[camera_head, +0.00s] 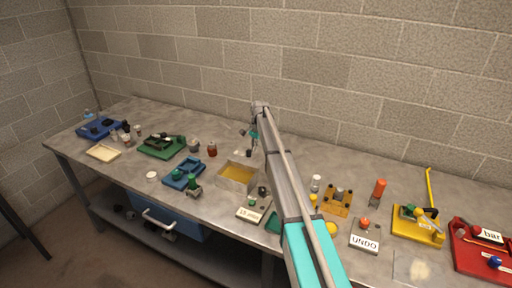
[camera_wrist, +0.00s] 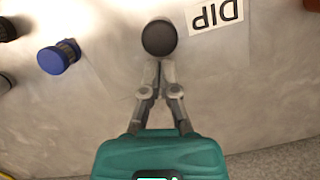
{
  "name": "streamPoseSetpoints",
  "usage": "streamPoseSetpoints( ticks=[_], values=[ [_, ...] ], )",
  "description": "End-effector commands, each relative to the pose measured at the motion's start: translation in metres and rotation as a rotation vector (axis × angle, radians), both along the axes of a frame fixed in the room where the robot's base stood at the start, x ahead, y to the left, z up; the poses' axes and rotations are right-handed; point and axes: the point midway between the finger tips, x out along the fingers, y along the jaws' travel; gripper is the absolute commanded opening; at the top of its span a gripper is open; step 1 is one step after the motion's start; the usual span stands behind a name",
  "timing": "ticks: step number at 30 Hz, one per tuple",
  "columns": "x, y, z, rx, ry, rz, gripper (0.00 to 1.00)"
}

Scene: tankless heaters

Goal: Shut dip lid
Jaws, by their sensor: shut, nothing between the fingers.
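In the wrist view a dark round knob (camera_wrist: 158,38) stands just beyond my fingertips. A white label reading DIP (camera_wrist: 215,14) lies upside down in the picture, right of the knob. A faint, clear-looking panel seems to surround the knob; I cannot tell its edges or whether it is the lid. My gripper (camera_wrist: 159,66) is shut and empty, its tips close together next to the knob; I cannot tell if they touch it. In the head view my gripper (camera_head: 250,142) is over the back of the bench, and my arm hides part of the area around it.
A blue-capped jar (camera_wrist: 58,57) lies left of the knob. An open box with a yellow inside (camera_head: 238,175) stands in front of my gripper. A red-brown jar (camera_head: 212,150) and a green tray (camera_head: 160,147) stand to the left. A block wall closes the back.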

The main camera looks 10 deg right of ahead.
Motion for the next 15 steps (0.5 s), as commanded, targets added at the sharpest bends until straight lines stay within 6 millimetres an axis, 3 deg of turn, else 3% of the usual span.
streamPoseSetpoints(
  ticks=[10,15],
  values=[
    [-0.001,0.0,0.0,0.0,0.0,-0.001,0.0],
    [-0.017,0.01,0.0,0.0,0.0,0.0,0.0]
  ],
)
